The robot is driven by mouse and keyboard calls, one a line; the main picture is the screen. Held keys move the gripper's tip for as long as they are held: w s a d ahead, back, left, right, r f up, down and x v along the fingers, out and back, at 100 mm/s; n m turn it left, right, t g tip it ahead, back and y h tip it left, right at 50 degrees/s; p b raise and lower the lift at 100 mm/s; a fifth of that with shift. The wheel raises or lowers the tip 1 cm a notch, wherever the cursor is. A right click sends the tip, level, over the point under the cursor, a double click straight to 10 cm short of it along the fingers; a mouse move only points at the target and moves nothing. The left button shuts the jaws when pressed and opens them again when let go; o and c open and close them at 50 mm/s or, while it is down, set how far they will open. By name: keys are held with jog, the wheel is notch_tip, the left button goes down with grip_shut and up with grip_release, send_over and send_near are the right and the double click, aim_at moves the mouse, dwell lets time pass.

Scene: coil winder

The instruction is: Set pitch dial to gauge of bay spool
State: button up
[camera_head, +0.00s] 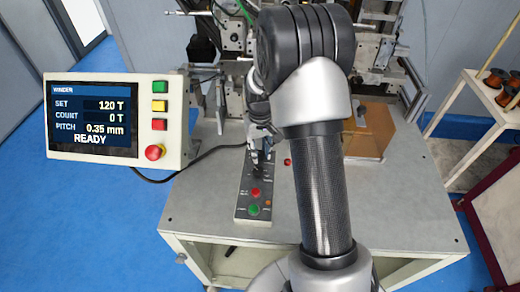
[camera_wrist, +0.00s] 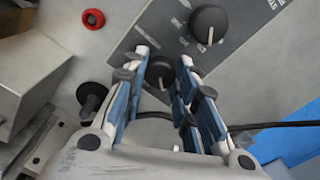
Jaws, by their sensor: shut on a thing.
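The control panel (camera_head: 241,216) lies on the machine table, with dials at its far end. My gripper (camera_head: 262,143) is over that end, pointing down. In the wrist view, my gripper (camera_wrist: 164,58) has its blue-padded fingers on both sides of a black dial (camera_wrist: 160,72) and is shut on it. A second black dial (camera_wrist: 208,24) with a white pointer line is free beside it. The labels are too small to tell which is the pitch dial. The winder display (camera_head: 95,118) reads PITCH 0.35 mm, SET 120 T, COUNT 0 T, READY. I cannot pick out the bay spool for certain.
Copper-coloured spools (camera_head: 495,78) stand on a rack at the right. An amber box (camera_head: 372,131) sits on the table behind my arm. A red round part (camera_wrist: 92,19) and a black knob (camera_wrist: 91,95) are left of the fingers. A black cable (camera_wrist: 262,125) runs nearby.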

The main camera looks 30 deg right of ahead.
aim_at(260, 154)
jog(key=shift+m, duration=0.6)
jog(key=o, duration=1.1)
jog(key=shift+r, duration=0.1)
notch_tip(260, 154, up, 12)
jog(key=shift+f, duration=0.1)
dwell(0.3)
